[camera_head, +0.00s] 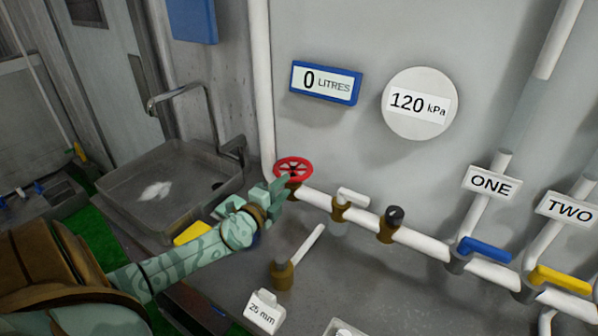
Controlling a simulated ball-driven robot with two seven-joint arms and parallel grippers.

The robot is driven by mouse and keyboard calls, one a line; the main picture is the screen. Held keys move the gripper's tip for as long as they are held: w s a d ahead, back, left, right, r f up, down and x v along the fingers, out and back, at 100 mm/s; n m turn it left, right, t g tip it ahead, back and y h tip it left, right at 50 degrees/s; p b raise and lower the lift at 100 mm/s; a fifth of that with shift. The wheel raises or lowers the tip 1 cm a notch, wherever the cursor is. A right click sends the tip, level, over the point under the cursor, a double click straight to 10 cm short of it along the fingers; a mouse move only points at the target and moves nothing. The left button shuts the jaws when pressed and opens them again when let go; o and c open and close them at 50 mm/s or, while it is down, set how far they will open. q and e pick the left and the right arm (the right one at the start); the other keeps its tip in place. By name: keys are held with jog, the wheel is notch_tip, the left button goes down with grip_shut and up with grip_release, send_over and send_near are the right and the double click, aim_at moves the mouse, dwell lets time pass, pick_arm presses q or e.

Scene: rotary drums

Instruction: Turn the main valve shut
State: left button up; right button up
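A red handwheel valve (293,169) sits on the white pipe at the foot of the vertical pipe, near the middle of the view. It is the only wheel-shaped valve in view, so I take it for the main valve. My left gripper (280,189) reaches in from the left and is at the wheel's lower left edge. It overlaps the wheel's edge in the picture. I cannot tell whether it touches the wheel, or whether its fingers are open or shut. My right gripper is not in view.
The pipe runs right past a white-handled valve (352,196), a black knob (395,215), a blue lever (486,249) under ONE and a yellow lever (563,279) under TWO. A gauge (420,127) reads 120 kPa; a display (325,96) reads 0 LITRES. A sink (158,208) is left.

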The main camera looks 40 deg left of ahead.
aim_at(299, 171)
pick_arm(q)
jog(key=w, duration=0.5)
jog(key=w+a+b, duration=0.1)
jog(key=w, duration=0.2)
grip_shut()
